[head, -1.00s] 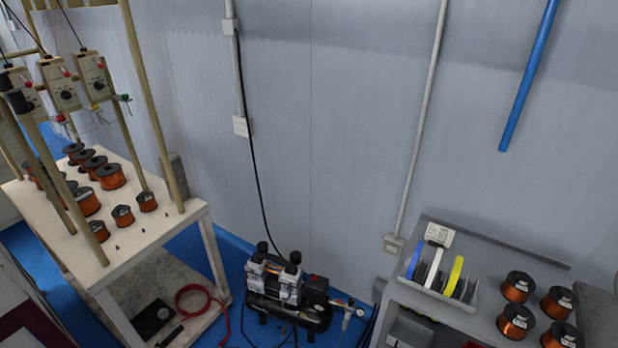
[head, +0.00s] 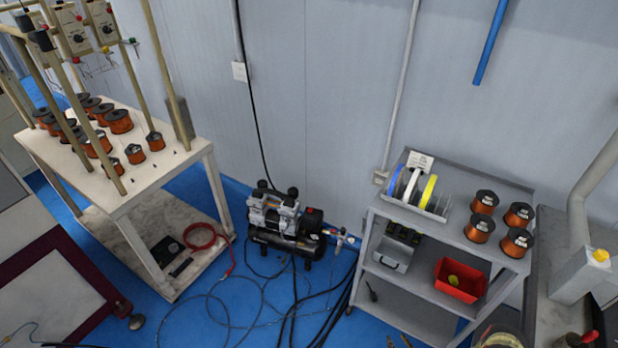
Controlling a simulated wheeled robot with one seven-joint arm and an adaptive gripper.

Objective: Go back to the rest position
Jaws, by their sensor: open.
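My gripper and arm cannot be made out in the head view. The head view shows a coil winding area. Several copper wire spools (head: 108,122) stand on a pale table (head: 150,187) at the left. More copper spools (head: 484,201) stand on top of a grey shelf cart (head: 455,200) at the right. Blue, white and yellow reels (head: 427,190) stand in a rack on the same cart.
A compressor (head: 285,222) stands on the blue floor (head: 200,325) by the wall, with loose cables (head: 262,300) in front. A red bin (head: 460,281) sits on the cart's middle shelf. A maroon-edged table (head: 75,255) is at lower left. A grey machine (head: 580,270) stands at far right.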

